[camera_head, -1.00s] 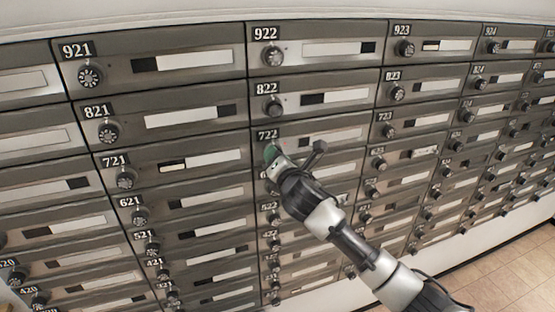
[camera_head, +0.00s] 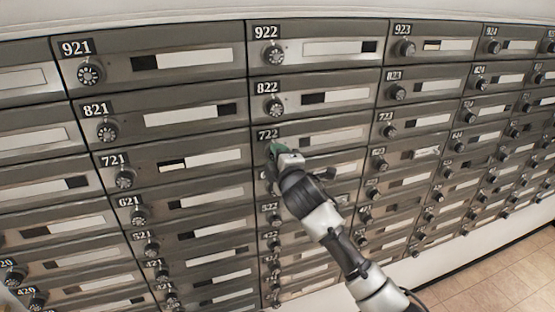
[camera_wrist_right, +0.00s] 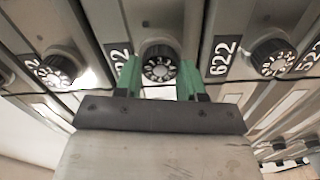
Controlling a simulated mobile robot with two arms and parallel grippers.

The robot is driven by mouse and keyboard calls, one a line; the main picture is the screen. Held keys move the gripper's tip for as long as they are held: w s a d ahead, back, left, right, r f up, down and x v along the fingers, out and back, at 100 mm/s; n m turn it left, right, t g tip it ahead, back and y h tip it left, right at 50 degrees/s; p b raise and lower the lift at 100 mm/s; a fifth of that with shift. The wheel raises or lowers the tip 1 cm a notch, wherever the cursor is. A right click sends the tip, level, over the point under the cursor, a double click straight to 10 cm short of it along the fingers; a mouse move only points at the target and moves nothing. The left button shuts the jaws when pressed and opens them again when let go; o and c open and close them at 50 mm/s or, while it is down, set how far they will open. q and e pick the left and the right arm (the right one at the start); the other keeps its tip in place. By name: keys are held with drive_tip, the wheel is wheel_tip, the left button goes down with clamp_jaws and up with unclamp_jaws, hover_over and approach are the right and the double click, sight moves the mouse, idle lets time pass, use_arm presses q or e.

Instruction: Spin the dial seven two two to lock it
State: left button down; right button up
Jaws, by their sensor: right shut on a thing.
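The 722 label (camera_head: 268,135) marks a grey mailbox door (camera_head: 325,138) in the middle column. Its dial is hidden behind my right gripper (camera_head: 277,149) in the head view. In the right wrist view, the round black dial with white numerals (camera_wrist_right: 160,64) sits between the two green fingers of my right gripper (camera_wrist_right: 161,78). The fingers are shut on its sides. The label left of this dial is partly covered by a finger. The exact number the dial points to is too small to read. My left gripper is not in view.
Neighbouring dials stick out close by: the 822 dial (camera_head: 275,107) above, the 721 dial (camera_head: 124,177) to the left and the 622 dial (camera_wrist_right: 273,59) in the wrist view. Tiled floor (camera_head: 490,285) shows at lower right.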

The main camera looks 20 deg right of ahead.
drive_tip(key=shift+d+m, duration=0.1)
drive_tip(key=shift+m, duration=8)
drive_tip(key=o, duration=0.9)
drive_tip(key=shift+r, duration=0.1)
